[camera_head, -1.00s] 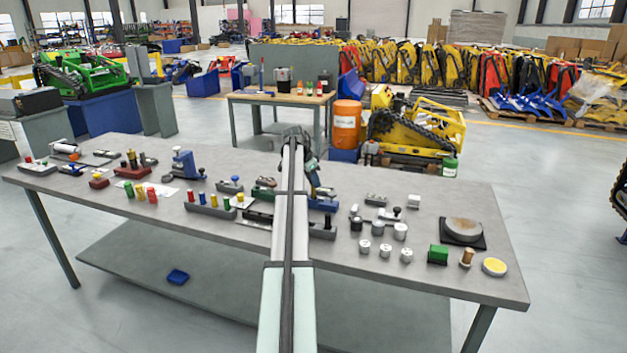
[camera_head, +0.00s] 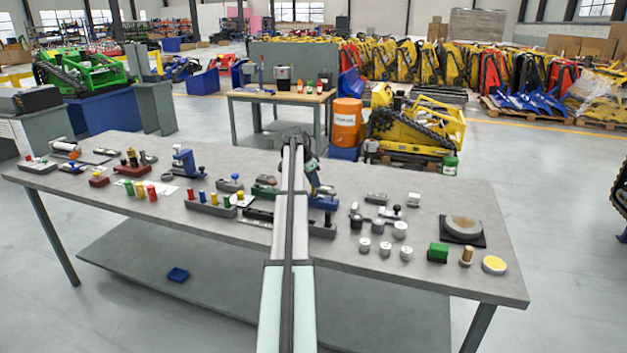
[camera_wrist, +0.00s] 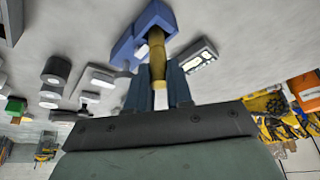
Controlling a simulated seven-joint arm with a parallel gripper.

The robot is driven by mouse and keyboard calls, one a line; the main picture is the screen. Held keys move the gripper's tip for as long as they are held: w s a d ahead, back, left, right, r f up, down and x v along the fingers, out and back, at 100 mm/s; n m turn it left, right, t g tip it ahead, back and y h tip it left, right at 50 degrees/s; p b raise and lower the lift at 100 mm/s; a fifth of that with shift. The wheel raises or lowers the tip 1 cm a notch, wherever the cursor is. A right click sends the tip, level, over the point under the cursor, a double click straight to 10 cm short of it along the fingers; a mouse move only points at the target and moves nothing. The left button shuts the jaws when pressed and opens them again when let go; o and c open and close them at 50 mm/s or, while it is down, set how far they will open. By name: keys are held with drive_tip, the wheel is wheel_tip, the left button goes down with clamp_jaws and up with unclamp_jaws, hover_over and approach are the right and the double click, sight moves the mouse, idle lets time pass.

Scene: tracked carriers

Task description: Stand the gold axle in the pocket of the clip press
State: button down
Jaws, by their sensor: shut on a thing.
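In the wrist view my gripper (camera_wrist: 156,68) is shut on the gold axle (camera_wrist: 157,50), which stands out between the dark blue fingers. The axle's far end lies against or just in front of a blue block-like fixture (camera_wrist: 152,15), seemingly the clip press. I cannot tell whether the axle is inside its pocket or only over it. In the head view my gripper (camera_head: 313,183) is over the middle of the bench, by a blue base (camera_head: 323,202). The axle cannot be made out there, and my arm hides part of this area.
A grey plate with white marks (camera_wrist: 198,60) lies beside the blue fixture. Grey cylinders (camera_head: 378,229) stand to the right, with a green block (camera_head: 438,253) beyond them. A dark rack with coloured pegs (camera_head: 211,205) stands left of my arm. The bench's right front is partly clear.

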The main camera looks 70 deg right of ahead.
drive_tip(key=shift+f, duration=0.5)
idle(0.7)
drive_tip(key=shift+c, duration=2.3)
unclamp_jaws()
drive_tip(key=shift+r, duration=0.1)
drive_tip(key=shift+r, duration=3.4)
